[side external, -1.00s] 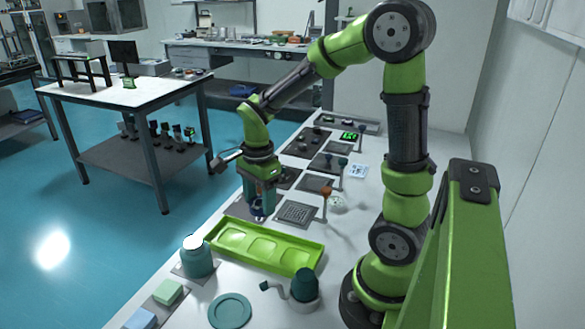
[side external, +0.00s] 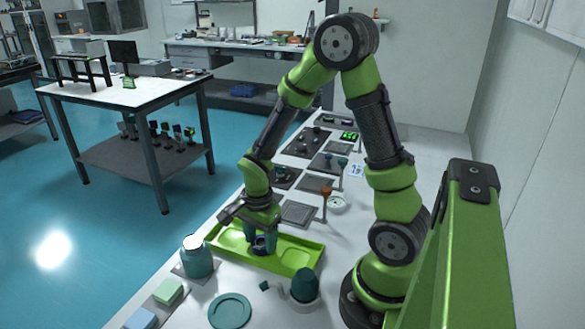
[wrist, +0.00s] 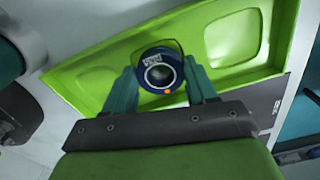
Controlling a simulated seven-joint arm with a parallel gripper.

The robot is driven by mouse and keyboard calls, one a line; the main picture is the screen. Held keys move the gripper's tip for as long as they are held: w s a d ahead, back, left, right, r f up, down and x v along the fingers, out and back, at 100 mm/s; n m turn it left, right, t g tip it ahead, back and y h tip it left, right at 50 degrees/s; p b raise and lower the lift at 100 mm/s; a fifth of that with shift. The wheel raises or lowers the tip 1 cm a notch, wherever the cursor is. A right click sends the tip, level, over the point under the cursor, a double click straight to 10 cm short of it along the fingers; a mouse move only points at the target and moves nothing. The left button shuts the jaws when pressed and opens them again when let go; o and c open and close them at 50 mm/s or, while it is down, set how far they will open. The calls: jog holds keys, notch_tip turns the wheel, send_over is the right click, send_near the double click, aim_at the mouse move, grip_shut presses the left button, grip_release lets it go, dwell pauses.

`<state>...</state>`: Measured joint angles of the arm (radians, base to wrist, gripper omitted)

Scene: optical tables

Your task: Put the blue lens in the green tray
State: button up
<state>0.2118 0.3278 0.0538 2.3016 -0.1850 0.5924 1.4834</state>
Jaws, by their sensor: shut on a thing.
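The blue lens (wrist: 160,72) is a round blue mount with a dark bore, a white label and an orange dot. My gripper (side external: 262,250) is shut on it; in the wrist view the two teal fingers (wrist: 161,88) sit on either side of it. The lens is over the middle of the green tray (side external: 305,262), a long shallow tray with several recesses. The tray also shows behind the lens in the wrist view (wrist: 262,35). I cannot tell whether the lens touches the tray floor. In the side view the fingers mostly hide the lens.
A teal jar (side external: 196,260) stands left of the tray. A dark teal bulb-shaped item (side external: 305,287) stands close to its front right. A teal round dish (side external: 230,311) and green and blue blocks (side external: 168,291) lie in front. A perforated plate (side external: 298,213) lies behind.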

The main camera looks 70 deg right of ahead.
aim_at(261, 242)
jog(key=o, duration=1.2)
jog(key=shift+f, duration=0.1)
jog(key=shift+c, duration=0.2)
notch_tip(261, 242, up, 12)
jog(key=s+a+r+n+t+y, duration=0.1)
jog(key=s+a+r+n+t, duration=0.2)
jog(key=n, duration=0.5)
jog(key=s+a+r+n+t+y, duration=0.1)
jog(key=s+a+r+n+t, duration=0.2)
jog(key=r+n, duration=0.5)
jog(key=shift+s+a+r+t, duration=0.15)
jog(key=shift+a+t, duration=0.45)
jog(key=shift+a, duration=0.5)
